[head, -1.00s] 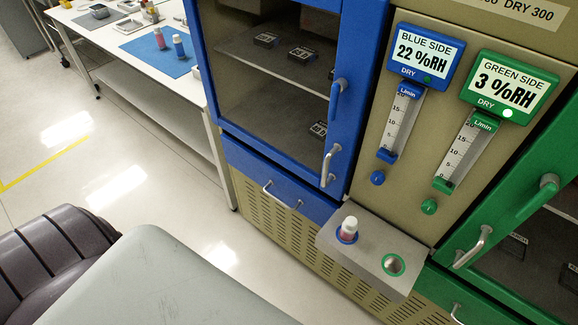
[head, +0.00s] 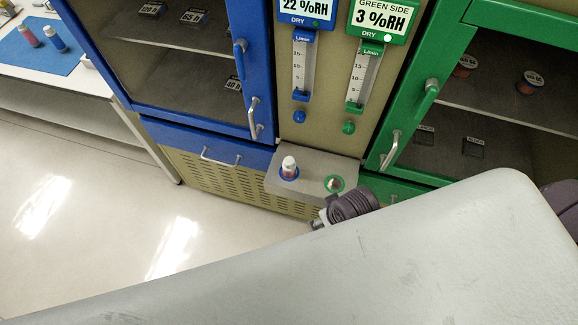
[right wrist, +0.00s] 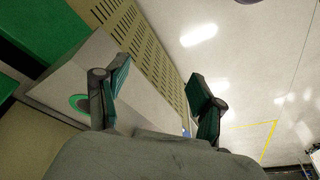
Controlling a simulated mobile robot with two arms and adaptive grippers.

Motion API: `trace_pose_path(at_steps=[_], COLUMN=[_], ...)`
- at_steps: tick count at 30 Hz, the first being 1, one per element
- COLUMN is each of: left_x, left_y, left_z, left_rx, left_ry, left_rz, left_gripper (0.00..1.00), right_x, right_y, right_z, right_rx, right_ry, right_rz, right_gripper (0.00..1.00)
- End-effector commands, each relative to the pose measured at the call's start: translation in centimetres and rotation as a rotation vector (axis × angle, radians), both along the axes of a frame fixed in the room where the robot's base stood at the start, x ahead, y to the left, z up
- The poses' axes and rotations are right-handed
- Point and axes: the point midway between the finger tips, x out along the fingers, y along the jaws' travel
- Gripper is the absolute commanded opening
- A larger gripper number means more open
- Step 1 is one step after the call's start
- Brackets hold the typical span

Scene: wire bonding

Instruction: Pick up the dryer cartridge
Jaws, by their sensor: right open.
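In the head view, my dark wrist is just in front of the green socket, and the fingers are mostly hidden. I cannot make out the cartridge in the right wrist view. My left gripper is not in view.
The blue cabinet (head: 185,131) and green cabinet (head: 435,120) flank the shelf, with protruding handles. The floor (head: 95,215) in front is clear.

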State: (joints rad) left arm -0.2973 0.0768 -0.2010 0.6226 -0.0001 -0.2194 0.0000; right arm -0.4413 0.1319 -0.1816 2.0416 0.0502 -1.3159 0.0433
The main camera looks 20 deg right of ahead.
Motion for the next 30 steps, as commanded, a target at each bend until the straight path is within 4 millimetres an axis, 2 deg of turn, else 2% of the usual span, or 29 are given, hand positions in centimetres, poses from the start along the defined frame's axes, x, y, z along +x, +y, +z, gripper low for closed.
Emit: trace_pose_path(at_steps=[1, 3, 11, 18, 24, 30], left_x=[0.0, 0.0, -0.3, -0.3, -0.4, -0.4], left_y=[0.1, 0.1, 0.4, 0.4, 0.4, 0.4], left_z=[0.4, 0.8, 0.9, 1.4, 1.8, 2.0], left_rx=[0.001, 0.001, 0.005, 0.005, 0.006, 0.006], left_ry=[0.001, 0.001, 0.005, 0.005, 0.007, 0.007], left_rz=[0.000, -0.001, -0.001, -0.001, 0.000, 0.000], left_gripper=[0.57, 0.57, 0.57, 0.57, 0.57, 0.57], right_x=[0.2, 1.2, 5.9, 10.7, 14.4, 16.3], right_y=[0.2, 1.0, 5.1, 7.7, 7.0, 5.2], right_z=[1.8, 4.0, 6.0, 9.6, 13.6, 16.4], right_rx=[0.005, 0.026, 0.110, 0.117, 0.026, -0.058], right_ry=[-0.009, -0.017, 0.021, 0.099, 0.194, 0.250], right_rz=[0.002, 0.011, 0.052, 0.093, 0.076, 0.025], right_gripper=[0.68, 0.68, 0.68, 0.68, 0.68, 0.68])
